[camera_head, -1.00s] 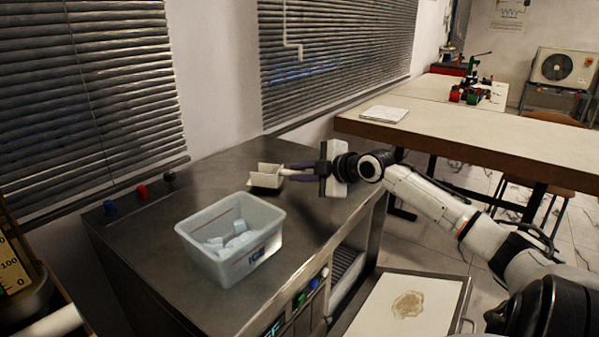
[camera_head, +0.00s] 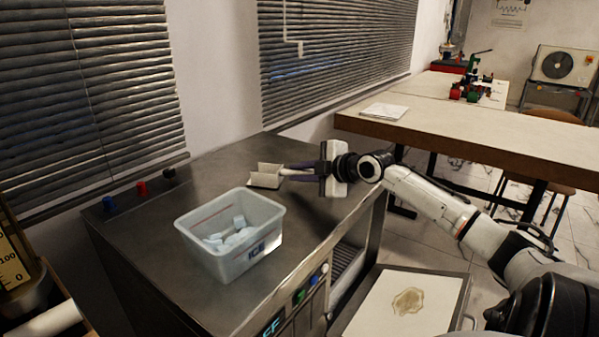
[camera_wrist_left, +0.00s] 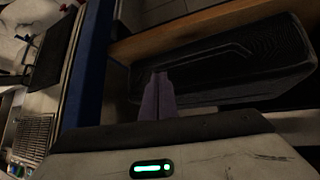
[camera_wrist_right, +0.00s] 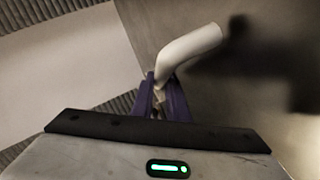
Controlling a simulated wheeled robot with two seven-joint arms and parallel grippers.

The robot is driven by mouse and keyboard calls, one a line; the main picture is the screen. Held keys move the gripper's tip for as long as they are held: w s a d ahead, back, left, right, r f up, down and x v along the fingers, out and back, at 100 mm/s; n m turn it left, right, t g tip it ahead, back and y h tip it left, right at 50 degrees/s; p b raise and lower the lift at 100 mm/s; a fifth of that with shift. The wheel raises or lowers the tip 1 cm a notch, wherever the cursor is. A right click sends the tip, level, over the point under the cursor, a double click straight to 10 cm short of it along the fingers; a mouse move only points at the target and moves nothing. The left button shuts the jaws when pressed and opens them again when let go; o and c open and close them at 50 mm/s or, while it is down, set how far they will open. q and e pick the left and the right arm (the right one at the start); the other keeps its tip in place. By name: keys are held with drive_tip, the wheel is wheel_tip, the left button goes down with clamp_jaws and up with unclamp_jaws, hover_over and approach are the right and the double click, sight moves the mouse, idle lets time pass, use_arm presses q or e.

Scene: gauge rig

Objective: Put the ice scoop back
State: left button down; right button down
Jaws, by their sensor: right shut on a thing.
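The pale ice scoop (camera_head: 264,177) is over the steel worktop, behind and right of the ice bin, with its handle towards my right gripper. My right gripper (camera_head: 292,172) is shut on the handle. In the right wrist view, the bent white handle (camera_wrist_right: 190,48) sticks out from between the purple fingers (camera_wrist_right: 164,98). The scoop's bowl cannot be made out there. I cannot tell whether the scoop touches the worktop. My left gripper (camera_wrist_left: 157,95) shows only in the left wrist view, its fingers together with nothing seen between them.
The translucent ice bin (camera_head: 230,232) holds several ice blocks. The steel worktop (camera_head: 200,178) is clear around the scoop. Several knobs (camera_head: 141,188) stand along its back left edge. A tray with a stained pale sheet (camera_head: 385,305) is at lower right.

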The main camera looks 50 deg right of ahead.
drive_tip(key=shift+f, duration=0.2)
drive_tip(key=c, duration=1.6)
unclamp_jaws()
drive_tip(key=shift+c, duration=0.2)
drive_tip(key=shift+s, duration=0.1)
